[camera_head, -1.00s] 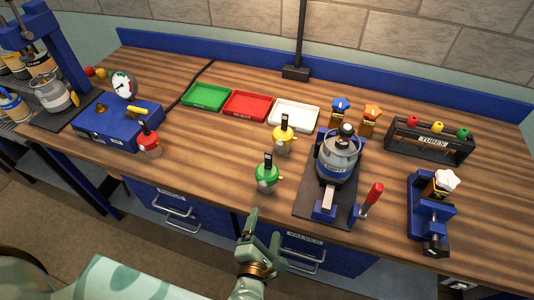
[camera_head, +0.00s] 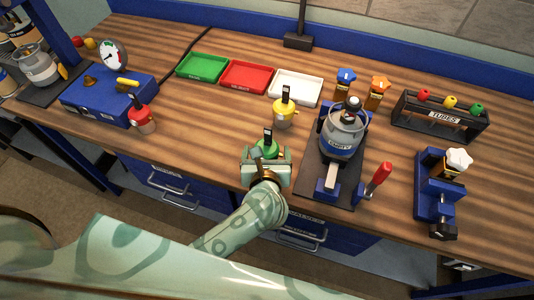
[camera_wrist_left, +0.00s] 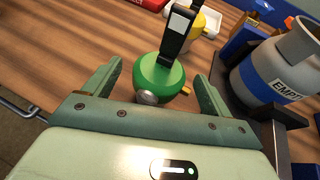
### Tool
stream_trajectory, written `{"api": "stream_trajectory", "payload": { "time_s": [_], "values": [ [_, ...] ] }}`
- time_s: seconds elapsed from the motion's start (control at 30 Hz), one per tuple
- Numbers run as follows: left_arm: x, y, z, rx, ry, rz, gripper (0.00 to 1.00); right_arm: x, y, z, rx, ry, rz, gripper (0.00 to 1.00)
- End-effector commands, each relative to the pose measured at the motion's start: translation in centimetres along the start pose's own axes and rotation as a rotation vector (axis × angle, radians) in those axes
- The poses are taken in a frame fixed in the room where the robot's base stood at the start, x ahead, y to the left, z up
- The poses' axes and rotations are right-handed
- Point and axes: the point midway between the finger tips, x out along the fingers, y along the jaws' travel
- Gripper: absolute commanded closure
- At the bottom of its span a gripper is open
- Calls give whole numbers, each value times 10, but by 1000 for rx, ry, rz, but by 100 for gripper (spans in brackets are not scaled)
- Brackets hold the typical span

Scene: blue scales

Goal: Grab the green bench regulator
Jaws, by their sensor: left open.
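The green bench regulator (camera_head: 268,146) stands upright on the wooden bench near its front edge, with a black tag or handle on top. In the left wrist view the green regulator (camera_wrist_left: 158,78) sits between the two spread fingers. My left gripper (camera_head: 267,156) is open at the regulator, its fingers on either side with gaps visible. In the left wrist view the open left gripper (camera_wrist_left: 155,85) does not appear to touch it. The lower part of the regulator is hidden by the gripper in the head view. My right gripper is not in view.
A yellow regulator (camera_head: 285,112) stands just behind the green one. A grey cylinder marked EMPTY (camera_head: 342,134) stands in a blue fixture to the right. A red regulator (camera_head: 141,118) is to the left. Green, red and white trays (camera_head: 297,88) lie behind. Bench left of the gripper is clear.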

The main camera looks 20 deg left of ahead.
Motion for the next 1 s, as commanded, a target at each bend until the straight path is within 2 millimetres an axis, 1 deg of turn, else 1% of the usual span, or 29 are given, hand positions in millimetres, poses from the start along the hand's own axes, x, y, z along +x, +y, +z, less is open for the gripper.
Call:
{"api": "stream_trajectory", "payload": {
  "time_s": [0.03, 0.1, 0.2, 0.3, 0.5, 0.57, 0.6, 0.67, 0.7, 0.73, 0.93, 1.0],
  "values": [
    [10, 0, 0, 1, -3, 1, 16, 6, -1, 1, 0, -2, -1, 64],
    [23, 0, 1, 1, -3, 1, 16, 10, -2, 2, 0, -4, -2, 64],
    [37, 0, 0, 0, -1, 1, 16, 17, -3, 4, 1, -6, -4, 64],
    [42, 0, 2, 0, -1, 1, 16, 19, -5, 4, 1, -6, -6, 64],
    [42, 0, 3, 0, -1, 0, 16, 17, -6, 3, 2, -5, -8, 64],
    [42, 0, 3, 0, -1, 0, 32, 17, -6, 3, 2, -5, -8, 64],
    [42, 0, 3, 0, -1, 0, 44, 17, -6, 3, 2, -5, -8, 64],
    [42, 0, 3, 0, -1, 0, 60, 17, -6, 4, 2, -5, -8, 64],
    [42, 0, 3, 0, -1, 0, 71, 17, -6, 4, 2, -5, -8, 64],
    [42, 0, 3, 0, -1, 0, 75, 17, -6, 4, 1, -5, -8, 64],
    [41, 0, 4, 0, -2, 0, 75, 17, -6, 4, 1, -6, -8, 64],
    [40, 0, 8, -1, -3, 0, 75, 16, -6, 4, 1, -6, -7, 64]
  ]
}}
